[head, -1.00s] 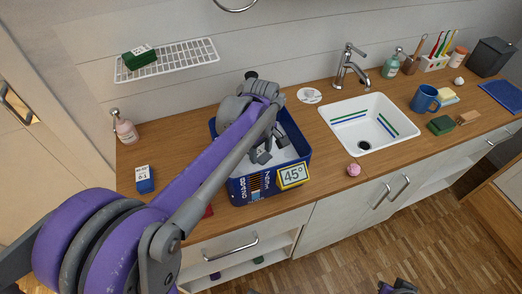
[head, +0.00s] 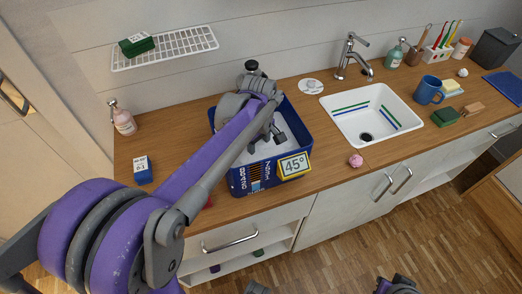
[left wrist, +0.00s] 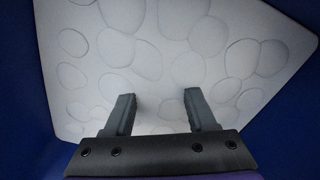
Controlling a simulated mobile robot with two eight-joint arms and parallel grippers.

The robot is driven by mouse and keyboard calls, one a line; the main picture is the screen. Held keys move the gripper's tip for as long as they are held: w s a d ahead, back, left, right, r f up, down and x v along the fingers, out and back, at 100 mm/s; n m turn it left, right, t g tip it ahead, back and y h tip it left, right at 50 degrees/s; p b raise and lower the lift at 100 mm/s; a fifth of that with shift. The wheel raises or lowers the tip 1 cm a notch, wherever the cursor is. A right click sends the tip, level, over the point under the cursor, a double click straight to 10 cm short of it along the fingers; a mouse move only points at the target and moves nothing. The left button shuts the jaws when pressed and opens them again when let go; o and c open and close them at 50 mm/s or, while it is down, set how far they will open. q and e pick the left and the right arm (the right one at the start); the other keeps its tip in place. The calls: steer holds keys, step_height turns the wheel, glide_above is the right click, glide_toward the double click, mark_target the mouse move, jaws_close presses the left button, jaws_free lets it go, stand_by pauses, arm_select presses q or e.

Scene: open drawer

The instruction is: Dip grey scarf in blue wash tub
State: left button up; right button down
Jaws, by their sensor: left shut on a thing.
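The blue wash tub (head: 238,187) stands on the wooden counter, with a yellow-edged 45° label on its front. Pale suds fill it, and its blue walls frame the suds (left wrist: 170,60) in the left wrist view. My left gripper (head: 270,138) is inside the tub, with its fingers pointing down. In the left wrist view my left gripper (left wrist: 159,105) has its fingertips at or in the suds, holding something between spaced fingers. I cannot make out the grey scarf; suds and the gripper hide what is held. My right gripper is not clearly seen.
A white sink (head: 371,115) with a tap (head: 350,57) lies right of the tub. A pink ball (head: 355,160) sits near the counter's front edge. A blue box (head: 143,170) and a pink bottle (head: 123,121) stand left. A wire shelf (head: 180,48) hangs above.

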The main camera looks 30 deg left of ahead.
arm_select(q)
steer(key=shift+a, duration=0.25)
steer(key=shift+d, duration=0.2)
steer(key=shift+d, duration=0.4)
steer(key=shift+d, duration=0.1)
steer(key=shift+d, duration=0.45)
steer(key=shift+a, duration=0.1)
stand_by(0.4)
steer(key=shift+a, duration=0.5)
stand_by(0.3)
